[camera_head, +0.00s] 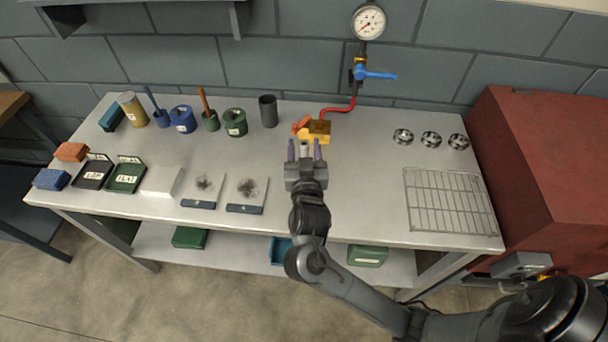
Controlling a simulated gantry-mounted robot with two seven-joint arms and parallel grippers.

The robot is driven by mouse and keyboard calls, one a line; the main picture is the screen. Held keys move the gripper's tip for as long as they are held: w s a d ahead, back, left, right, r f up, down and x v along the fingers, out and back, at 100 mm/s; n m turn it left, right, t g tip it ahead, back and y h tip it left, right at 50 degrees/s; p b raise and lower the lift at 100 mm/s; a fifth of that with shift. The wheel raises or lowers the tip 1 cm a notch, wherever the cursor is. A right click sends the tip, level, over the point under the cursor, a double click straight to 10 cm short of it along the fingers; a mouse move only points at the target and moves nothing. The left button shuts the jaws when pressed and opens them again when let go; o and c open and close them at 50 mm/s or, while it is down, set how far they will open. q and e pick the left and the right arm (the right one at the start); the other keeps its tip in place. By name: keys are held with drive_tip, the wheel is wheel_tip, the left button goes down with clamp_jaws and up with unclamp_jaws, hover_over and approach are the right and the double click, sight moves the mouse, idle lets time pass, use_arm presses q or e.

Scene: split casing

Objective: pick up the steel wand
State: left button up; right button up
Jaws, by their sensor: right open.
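My right gripper (304,148) is above the middle of the bench, its two purple-tipped fingers apart and pointing to the back. A small pale grey piece (304,146) shows between the fingers; I cannot tell whether it is the steel wand or whether the fingers touch it. No other wand shape is clear. Just beyond the fingertips sits a yellow and brown block (318,131), with an orange piece (300,124) at its left. A red hose (340,109) runs from the wall pipe down to this spot. My left gripper is not in view.
A pressure gauge (369,22) and blue valve handle (378,75) are on the wall. A dark cup (268,111) and several pots stand back left. Trays and two smudged plates (247,192) lie left. A wire rack (450,202) and red cabinet (545,165) are right.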

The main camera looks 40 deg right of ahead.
drive_tip(key=shift+c, duration=0.2)
clamp_jaws()
drive_tip(key=shift+r, duration=0.1)
